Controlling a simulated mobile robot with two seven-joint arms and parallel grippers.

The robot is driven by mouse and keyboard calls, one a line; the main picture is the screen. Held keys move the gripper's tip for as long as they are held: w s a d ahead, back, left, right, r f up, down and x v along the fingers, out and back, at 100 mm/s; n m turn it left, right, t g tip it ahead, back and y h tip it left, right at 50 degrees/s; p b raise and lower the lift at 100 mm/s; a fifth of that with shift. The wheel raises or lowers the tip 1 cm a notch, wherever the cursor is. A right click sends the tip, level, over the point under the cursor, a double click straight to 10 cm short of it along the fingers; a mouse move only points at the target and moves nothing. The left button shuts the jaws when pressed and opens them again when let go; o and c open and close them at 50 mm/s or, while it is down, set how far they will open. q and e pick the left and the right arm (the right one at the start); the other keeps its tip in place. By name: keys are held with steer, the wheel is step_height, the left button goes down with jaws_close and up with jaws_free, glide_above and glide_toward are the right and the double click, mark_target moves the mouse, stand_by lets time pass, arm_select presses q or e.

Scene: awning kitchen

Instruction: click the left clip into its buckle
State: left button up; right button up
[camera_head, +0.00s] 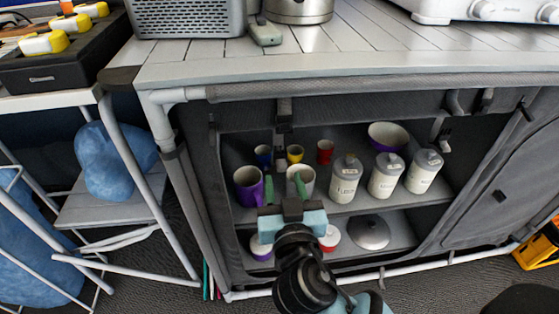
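A dark strap with a clip (284,122) hangs down at the left part of the cabinet's top opening, over the shelf. Its clip and buckle parts are too small and dark to tell apart, and I cannot tell whether they are joined. My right gripper (285,187) is below this strap, in front of the shelf. Its two green-tipped fingers point up and stand apart, with nothing seen held between them. Another strap with a hanging clip (443,134) is at the right of the opening. My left gripper is not in view.
Behind my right gripper, the upper shelf (350,207) holds cups, a purple bowl (388,136) and white canisters (386,176). A lower shelf holds a lid (370,232). The countertop (350,60) overhangs above. A white-framed stand (118,150) is at the left.

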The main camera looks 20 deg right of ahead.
mark_target(280, 163)
steer(key=b+x, duration=0.1)
steer(key=x, duration=0.5)
steer(key=shift+w+d, duration=0.1)
steer(key=shift+w, duration=0.1)
jaws_close()
